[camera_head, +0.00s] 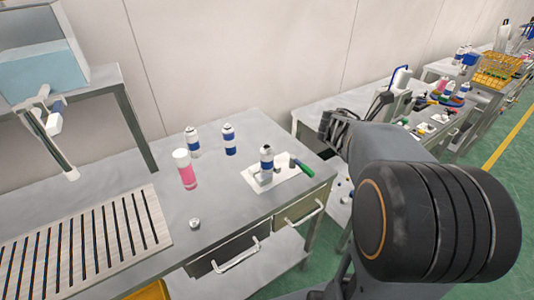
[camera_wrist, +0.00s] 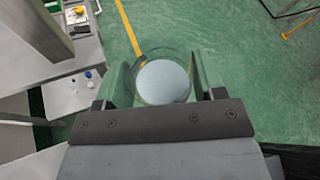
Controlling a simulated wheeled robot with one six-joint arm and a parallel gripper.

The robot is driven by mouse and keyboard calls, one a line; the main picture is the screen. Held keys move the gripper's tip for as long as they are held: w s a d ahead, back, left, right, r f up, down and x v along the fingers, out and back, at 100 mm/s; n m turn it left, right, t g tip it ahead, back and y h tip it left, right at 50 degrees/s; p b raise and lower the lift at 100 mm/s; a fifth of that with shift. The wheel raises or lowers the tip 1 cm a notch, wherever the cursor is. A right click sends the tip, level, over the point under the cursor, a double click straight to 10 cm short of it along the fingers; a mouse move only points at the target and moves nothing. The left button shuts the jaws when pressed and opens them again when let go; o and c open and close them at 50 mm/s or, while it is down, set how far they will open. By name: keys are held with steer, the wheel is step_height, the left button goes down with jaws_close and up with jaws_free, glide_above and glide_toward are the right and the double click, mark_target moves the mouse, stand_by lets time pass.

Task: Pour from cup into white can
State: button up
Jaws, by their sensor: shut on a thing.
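My gripper (camera_wrist: 160,92) is shut on a clear round cup (camera_wrist: 162,82), seen from above in the wrist view, with pale bluish-white contents. Green floor lies behind it in that view. In the head view my arm hides most of the gripper, and I cannot make out the cup. I cannot tell which is the task's white can. My gripper is well apart from them, to the right.
A pink bottle with a white cap (camera_head: 185,170) and a small metal piece (camera_head: 195,224) stand on the bench. A green-handled tool (camera_head: 301,167) lies beside the board. A slatted rack (camera_head: 85,240) covers the left. More benches stand at the right, with a yellow crate (camera_head: 497,70).

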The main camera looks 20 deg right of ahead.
steer(key=w+a+p, duration=0.4)
steer(key=a, duration=0.5)
steer(key=w+a+p, duration=0.4)
steer(key=w+a, duration=0.1)
steer(key=a, duration=0.5)
steer(key=w+a+p, duration=0.4)
steer(key=w+a, duration=0.1)
steer(key=a, duration=0.4)
steer(key=shift+w+a+p, duration=0.2)
steer(key=shift+p, duration=0.15)
stand_by(4.5)
steer(key=shift+r, duration=0.1)
